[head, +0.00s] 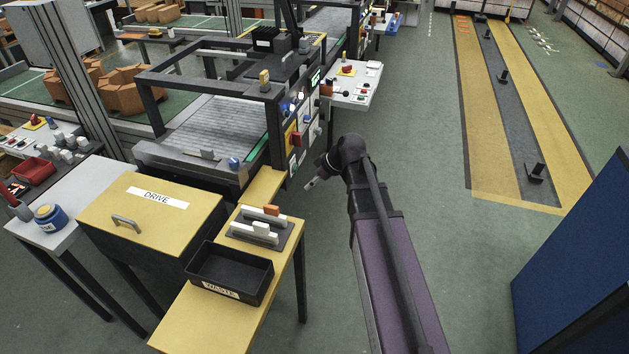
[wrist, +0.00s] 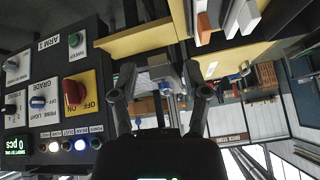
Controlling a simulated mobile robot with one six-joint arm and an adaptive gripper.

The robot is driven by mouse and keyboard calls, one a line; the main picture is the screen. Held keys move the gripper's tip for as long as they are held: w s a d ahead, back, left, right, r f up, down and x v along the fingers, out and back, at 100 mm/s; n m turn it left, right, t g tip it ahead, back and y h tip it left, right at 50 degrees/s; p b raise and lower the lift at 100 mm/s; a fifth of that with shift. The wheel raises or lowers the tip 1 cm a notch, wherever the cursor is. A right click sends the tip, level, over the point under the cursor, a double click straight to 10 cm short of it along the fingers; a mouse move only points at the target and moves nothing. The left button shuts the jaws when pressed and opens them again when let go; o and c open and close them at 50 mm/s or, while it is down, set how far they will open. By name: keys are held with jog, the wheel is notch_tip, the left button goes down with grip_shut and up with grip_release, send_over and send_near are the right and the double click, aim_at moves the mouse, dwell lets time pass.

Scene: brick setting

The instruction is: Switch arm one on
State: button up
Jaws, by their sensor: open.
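The control panel (head: 304,128) is on the front side of the machine frame, left of my gripper (head: 313,182) in the head view. In the wrist view the dark panel (wrist: 30,80) appears turned over at the left.
A yellow bench holds a black waste tray (head: 228,275) and a grey rack with white and orange pieces (head: 262,229). A yellow drive box (head: 150,215) stands beside it. Green floor right of my arm is clear up to a blue panel (head: 580,255).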

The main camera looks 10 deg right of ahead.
jog(key=shift+s+a+r+m+h+p, duration=0.15)
jog(key=shift+s+m+p, duration=0.1)
jog(key=shift+s, duration=0.25)
jog(key=shift+s+d+r+m+h+p, duration=0.15)
jog(key=shift+s+m, duration=0.1)
jog(key=shift+s, duration=0.2)
jog(key=shift+a+f, duration=0.1)
jog(key=shift+f, duration=0.05)
jog(key=n+t+y+b, duration=0.55)
jog(key=y+b, duration=0.45)
jog(key=b, duration=1.2)
send_near(301, 140)
jog(key=v, duration=0.3)
jog(key=shift+w+f+n, duration=0.2)
jog(key=shift+f+n, duration=0.05)
jog(key=shift+n, duration=0.1)
jog(key=x, duration=1.3)
jog(key=shift+w+a+r, duration=0.15)
jog(key=shift+a, duration=0.2)
